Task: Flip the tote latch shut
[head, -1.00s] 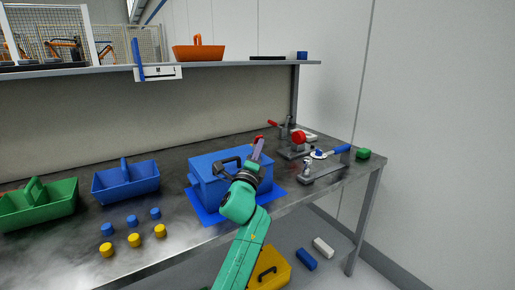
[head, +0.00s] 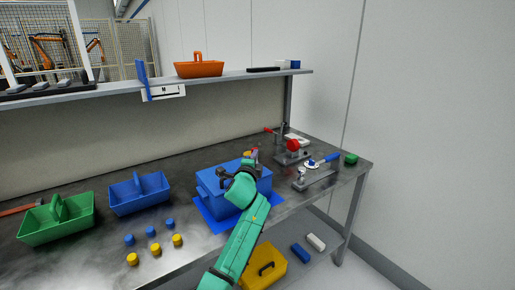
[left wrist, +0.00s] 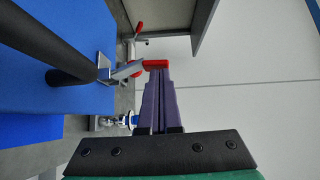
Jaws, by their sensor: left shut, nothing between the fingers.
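A closed blue tote (head: 212,187) stands on a blue mat (head: 211,221) on the bench. Its latch has a metal lever (left wrist: 125,71) with a red grip (left wrist: 156,64), seen in the left wrist view. The lever stands out from the tote's side. My left gripper (left wrist: 157,74) is shut and empty, its purple fingers together. Their tips are right at the red grip, seeming to touch it. In the head view the left gripper (head: 249,160) is at the tote's far right end, and my green arm covers part of the tote. My right gripper is not in view.
Clamps with red (head: 293,145) and blue (head: 329,158) handles stand right of the tote. A blue caddy (head: 140,196), a green caddy (head: 58,222) and several small blue and yellow pegs lie left. A shelf (head: 230,76) runs above. A yellow box (head: 262,268) is below.

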